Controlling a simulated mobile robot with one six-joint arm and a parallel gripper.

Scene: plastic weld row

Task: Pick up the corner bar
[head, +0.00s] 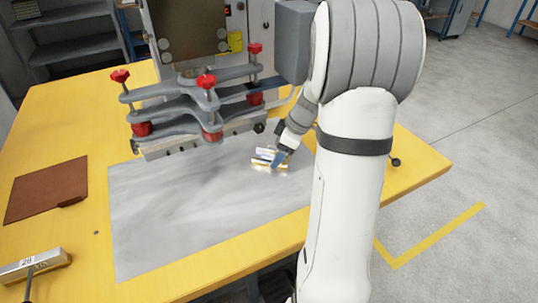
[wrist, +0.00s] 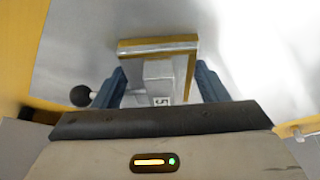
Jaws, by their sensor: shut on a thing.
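The corner bar (head: 266,163) is a small metal piece with brass-yellow edges, at the right part of the grey sheet in the head view. In the wrist view the bar (wrist: 150,46) lies crosswise just beyond the fingertips. A grey block with a dark numeral stands out from it between the fingers. My gripper (head: 279,158) is shut on this piece; its blue fingers (wrist: 160,84) flank the block in the wrist view. I cannot tell whether the bar rests on the sheet or is just above it.
A grey clamp fixture (head: 195,100) with red knobs stands behind the sheet (head: 180,210) on the yellow table (head: 55,120). A brown pad (head: 46,190) lies at left. A metal bar marked 20 (head: 35,264) lies at front left. The sheet's middle is clear.

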